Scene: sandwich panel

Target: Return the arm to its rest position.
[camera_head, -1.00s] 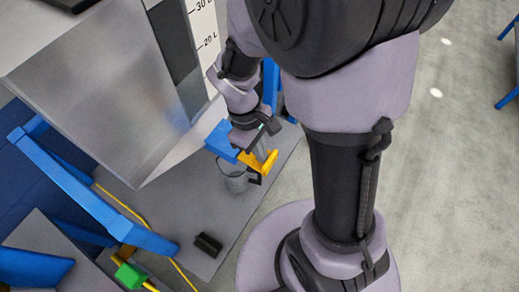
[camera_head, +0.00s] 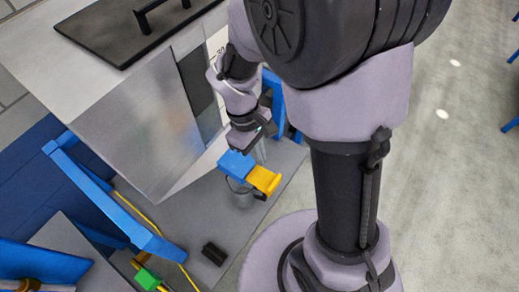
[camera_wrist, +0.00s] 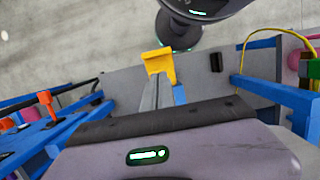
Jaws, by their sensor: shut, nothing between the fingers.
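My gripper (camera_head: 262,152) hangs at the end of my arm beside the panel structure, with its thin grey fingers together and nothing between them. Just below it in the head view is a blue part (camera_head: 236,165) with a yellow end piece (camera_head: 264,180). In the wrist view the shut fingers (camera_wrist: 158,88) point toward the yellow piece (camera_wrist: 159,63), which shows beyond their tips. The blue part (camera_wrist: 179,95) shows to their right. I cannot tell whether the fingers touch either part. A grey cup-like vessel (camera_head: 242,196) is partly hidden under the blue and yellow parts.
A large metal box (camera_head: 140,125) with a black handled lid (camera_head: 125,25) stands left of my arm. Blue frame bars (camera_head: 115,200) and a yellow cable (camera_head: 135,215) lie lower left. A small black block (camera_head: 214,253) sits on the grey plate (camera_head: 190,215). Open floor is at right.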

